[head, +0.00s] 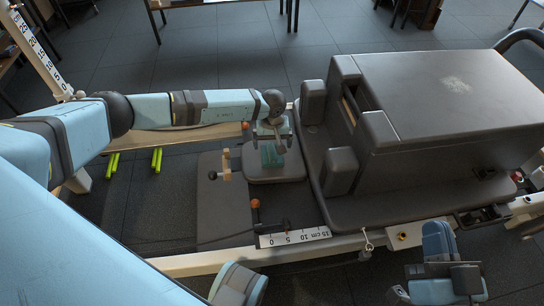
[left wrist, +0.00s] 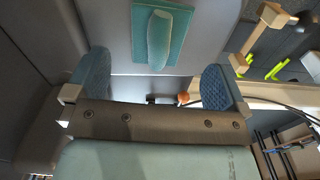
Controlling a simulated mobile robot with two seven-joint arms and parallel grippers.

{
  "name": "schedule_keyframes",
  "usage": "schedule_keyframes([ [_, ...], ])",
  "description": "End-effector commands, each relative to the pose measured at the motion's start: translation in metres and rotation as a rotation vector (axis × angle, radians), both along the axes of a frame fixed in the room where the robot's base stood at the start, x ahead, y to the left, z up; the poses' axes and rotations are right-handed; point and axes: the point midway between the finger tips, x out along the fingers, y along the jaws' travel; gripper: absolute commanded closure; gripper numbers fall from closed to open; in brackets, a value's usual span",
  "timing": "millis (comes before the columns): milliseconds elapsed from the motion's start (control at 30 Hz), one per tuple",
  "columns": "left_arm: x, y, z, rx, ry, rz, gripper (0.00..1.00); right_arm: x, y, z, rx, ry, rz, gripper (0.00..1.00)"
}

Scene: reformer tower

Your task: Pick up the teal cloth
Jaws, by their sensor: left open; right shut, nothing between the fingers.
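The teal cloth (head: 271,155) lies on the grey pad (head: 258,174) between the machine's rails in the head view. In the left wrist view the cloth (left wrist: 181,52) is a flat teal square with a paler rounded roll on top. My left gripper (head: 273,138) is above the pad, in front of part of the cloth. In the left wrist view the left gripper (left wrist: 155,74) has its fingers wide apart with nothing between them. The cloth lies beyond the fingertips, apart from them. My right gripper (head: 438,240) is at the lower right, shut and empty, far from the cloth.
A large dark padded box (head: 450,95) with upright shoulder blocks (head: 313,100) stands right of the pad. A wooden peg handle (head: 226,165) and an orange-topped knob (head: 255,204) rise left of it. A scale strip (head: 295,237) lies along the near rail.

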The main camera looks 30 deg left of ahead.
Motion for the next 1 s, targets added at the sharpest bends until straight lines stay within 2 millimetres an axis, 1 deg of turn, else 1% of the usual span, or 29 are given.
schedule_keyframes([
  [33,0.0,0.0,-0.009,-0.001,0.001,0.001,0.0,0.0,0.001,-0.002,0.002,-0.002,0.004,1.0],
  [167,0.0,0.0,-0.016,-0.001,-0.001,0.001,0.0,-0.001,0.002,-0.001,0.008,-0.005,0.008,1.0],
  [233,0.0,0.0,-0.022,-0.001,0.0,0.001,0.0,-0.001,0.002,-0.003,0.006,-0.001,0.01,1.0],
  [400,0.0,0.001,-0.049,-0.002,0.001,0.002,0.0,0.001,0.003,-0.022,-0.018,0.046,0.023,1.0],
  [500,0.0,0.002,-0.061,-0.002,0.001,0.001,0.0,0.002,0.004,-0.029,-0.031,0.07,0.031,1.0],
  [633,0.0,0.002,-0.069,-0.002,0.0,0.002,0.0,0.002,0.004,-0.033,-0.038,0.086,0.036,1.0],
  [833,0.0,0.002,-0.068,-0.002,0.0,0.002,0.0,0.002,0.004,-0.032,-0.039,0.088,0.036,1.0],
  [867,0.0,0.002,-0.068,-0.002,0.0,0.002,0.02,0.002,0.004,-0.032,-0.039,0.088,0.036,1.0],
  [900,0.0,0.002,-0.068,-0.002,0.0,0.002,0.11,0.002,0.004,-0.032,-0.039,0.088,0.036,1.0],
  [967,0.0,0.002,-0.068,-0.002,0.0,0.001,0.25,0.002,0.004,-0.032,-0.039,0.088,0.036,1.0],
  [1000,0.0,0.002,-0.068,-0.002,0.0,0.001,0.34,0.002,0.004,-0.032,-0.039,0.088,0.036,1.0],
])
